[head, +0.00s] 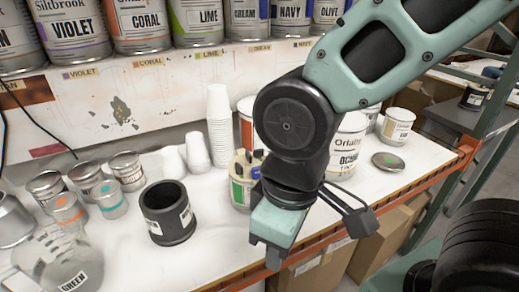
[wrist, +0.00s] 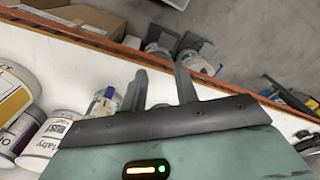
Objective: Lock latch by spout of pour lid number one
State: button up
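I cannot pick out a pour lid, its spout or its latch for certain in either view. My gripper (head: 273,258) hangs over the front edge of the bench, low in the middle of the head view. In the wrist view its two fingers (wrist: 162,88) stand apart, with no held object visible between them. A pale container with dark tops and green and blue labels (head: 241,186) stands just behind the gripper, partly hidden.
The white bench (head: 110,245) has an orange front edge (head: 330,231). A black cup (head: 167,212), several small tins and a clear GREEN jug (head: 62,262) stand at left. Stacked white cups (head: 219,118) stand behind. A loose lid (head: 388,162) lies at right. Cardboard boxes (head: 325,265) are below.

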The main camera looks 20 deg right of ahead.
jog(key=w+r+n+p, duration=0.1)
jog(key=w+r+n, duration=0.15)
jog(key=w, duration=0.55)
jog(key=w+r+n, duration=0.2)
jog(key=w+r, duration=0.2)
jog(key=w, duration=0.4)
jog(key=w+d+r+n+p, duration=0.1)
jog(key=w+d+r+n, duration=0.15)
jog(key=w+d, duration=0.35)
jog(key=w+d+r+n, duration=0.25)
jog(key=w+d, duration=0.25)
jog(key=w, duration=0.4)
jog(key=shift+h, duration=0.3)
jog(key=f+p, duration=0.1)
jog(key=f, duration=0.4)
jog(key=f+p, duration=0.1)
jog(key=f, duration=0.5)
jog(key=f+p, duration=0.1)
jog(key=f, duration=0.4)
jog(key=shift+s+a+f, duration=0.2)
jog(key=shift+a+f, duration=0.1)
jog(key=shift+f, duration=0.1)
grip_shut()
